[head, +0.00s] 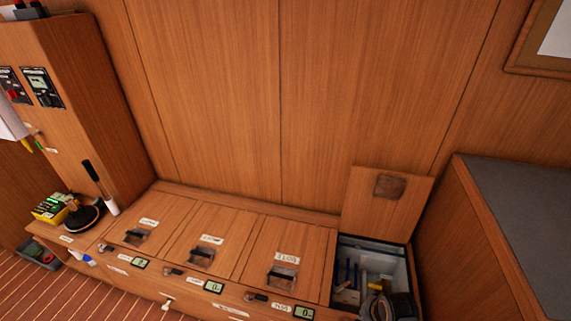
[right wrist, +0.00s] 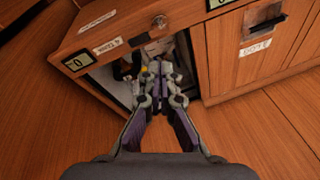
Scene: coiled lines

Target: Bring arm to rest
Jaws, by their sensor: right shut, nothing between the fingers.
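My right gripper (head: 377,289) shows at the bottom right of the head view, over the front part of the open locker compartment (head: 409,268). In the right wrist view the right gripper (right wrist: 160,70) has its fingers together with nothing seen between them. Its tips are at the mouth of the open compartment, whose inside they partly hide. I cannot tell whether they touch anything there. My left gripper is not in view.
The raised lid (head: 386,211) leans against the wood wall behind the compartment, which holds several small items. Closed lids (head: 205,237) run to the left. A grey-topped cabinet (head: 520,215) stands at right. A yellow device (head: 50,208) sits at far left.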

